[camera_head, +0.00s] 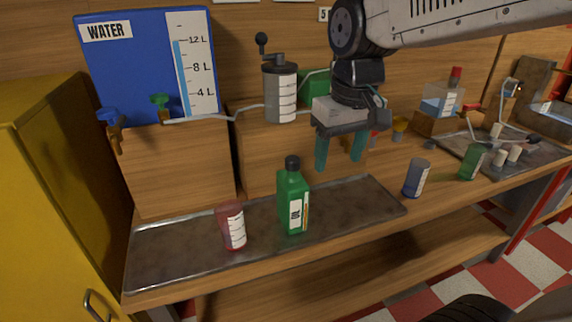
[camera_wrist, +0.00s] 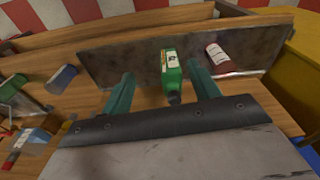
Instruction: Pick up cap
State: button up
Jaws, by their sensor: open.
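The cap (camera_head: 292,163) is black and sits on top of a green bottle (camera_head: 294,205) with a white label, which stands upright on the metal tray. In the wrist view the cap (camera_wrist: 174,99) shows at the near end of the green bottle (camera_wrist: 171,72), between the two fingers in the picture. My gripper (camera_head: 340,168) has teal fingers, spread apart and empty. In the head view it hangs to the right of the cap, at about the same height in the picture. It also shows in the wrist view (camera_wrist: 163,86). I see no contact between fingers and cap.
A red labelled container (camera_head: 231,228) stands left of the bottle on the metal tray (camera_head: 170,258). A blue container (camera_head: 416,178) and a green one (camera_head: 472,162) stand to the right. Wooden boxes, a blue water tank (camera_head: 140,60) and a crank canister (camera_head: 281,92) are behind.

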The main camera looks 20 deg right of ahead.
jog(key=n, duration=0.1)
send_near(293, 158)
jog(key=f, duration=0.5)
jog(key=w+f, duration=0.1)
jog(key=f, duration=0.1)
jog(key=shift+f, duration=0.3)
jog(key=shift+w+a+f, duration=0.1)
jog(key=shift+f, duration=0.45)
jog(key=c, duration=1.1)
